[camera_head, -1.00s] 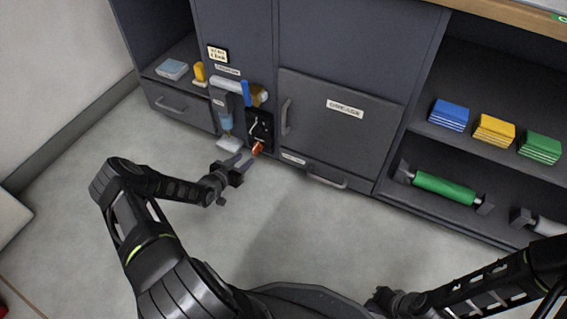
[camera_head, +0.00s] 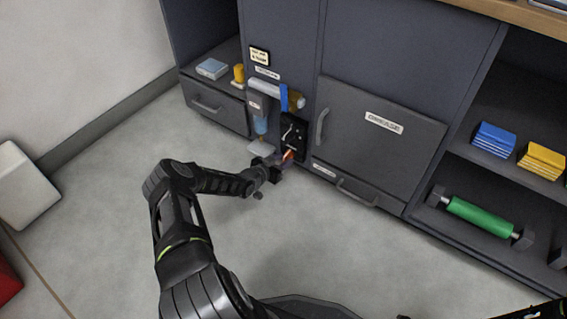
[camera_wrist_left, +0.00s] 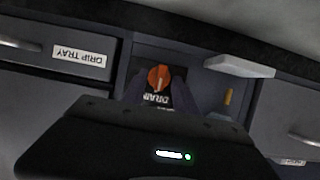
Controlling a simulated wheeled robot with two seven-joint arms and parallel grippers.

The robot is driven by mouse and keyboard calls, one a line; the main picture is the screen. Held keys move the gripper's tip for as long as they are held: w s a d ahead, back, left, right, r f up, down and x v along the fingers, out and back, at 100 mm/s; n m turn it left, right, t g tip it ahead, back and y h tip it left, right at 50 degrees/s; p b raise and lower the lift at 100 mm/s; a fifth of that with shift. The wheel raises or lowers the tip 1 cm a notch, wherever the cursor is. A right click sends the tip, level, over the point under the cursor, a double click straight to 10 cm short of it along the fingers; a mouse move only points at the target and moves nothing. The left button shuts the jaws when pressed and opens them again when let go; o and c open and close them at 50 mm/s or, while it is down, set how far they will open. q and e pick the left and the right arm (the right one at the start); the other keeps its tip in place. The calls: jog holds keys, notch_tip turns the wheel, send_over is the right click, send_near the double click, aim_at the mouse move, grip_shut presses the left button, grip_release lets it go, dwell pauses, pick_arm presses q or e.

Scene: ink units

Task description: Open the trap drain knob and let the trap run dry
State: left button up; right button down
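The orange drain knob (camera_head: 288,155) is low on a dark panel (camera_head: 293,132) in the cabinet front. In the left wrist view the knob (camera_wrist_left: 160,77) has a pale line across its face, and a DRAIN label (camera_wrist_left: 157,99) is beside it. My left gripper (camera_wrist_left: 158,88) is open, with one finger on each side of the knob in that view. Whether the fingers touch it I cannot tell. In the head view my left gripper (camera_head: 278,167) partly hides the knob. A trap with blue liquid (camera_head: 261,125) hangs left of the panel.
A pale tray (camera_head: 261,148) sticks out below the trap; it also shows in the wrist view (camera_wrist_left: 240,66). A closed door (camera_head: 375,135) and a drip tray drawer (camera_head: 357,191) are to the right. The floor (camera_head: 330,245) in front is clear.

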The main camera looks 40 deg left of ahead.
pick_arm(q)
jog(key=shift+w+f, duration=0.1)
jog(key=shift+w, duration=0.25)
jog(key=shift+c, duration=0.5)
grip_shut()
